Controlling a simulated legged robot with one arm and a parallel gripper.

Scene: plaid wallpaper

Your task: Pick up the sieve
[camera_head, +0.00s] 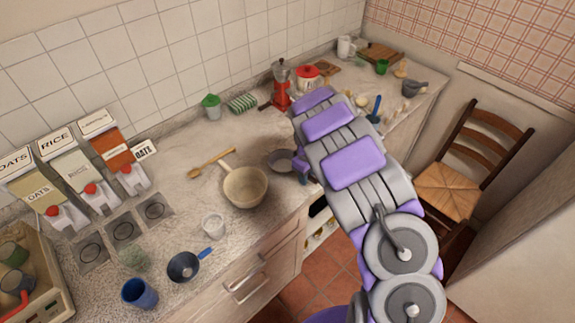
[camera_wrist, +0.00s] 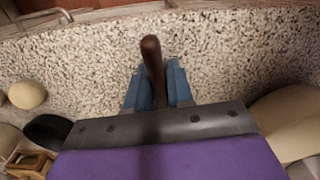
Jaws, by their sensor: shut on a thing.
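The sieve (camera_head: 279,159) appears to be the small dark grey round bowl right beside my gripper in the head view. My gripper (camera_head: 302,178) is at the counter's front edge, mostly hidden behind my arm. In the wrist view, the blue fingers of my gripper (camera_wrist: 156,85) are shut around a dark brown handle (camera_wrist: 152,58), which looks like the sieve's handle. The handle points toward the counter's front edge. The bowl end is hidden there by my gripper body. I cannot tell whether the sieve is clear of the counter.
A cream pot (camera_head: 246,187) stands just left of the sieve, with a wooden spoon (camera_head: 208,165) behind it. A red moka pot (camera_head: 281,88) and red canister (camera_head: 307,77) stand behind. A dark pan with a blue handle (camera_head: 184,267) lies front left. A chair (camera_head: 462,180) stands right.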

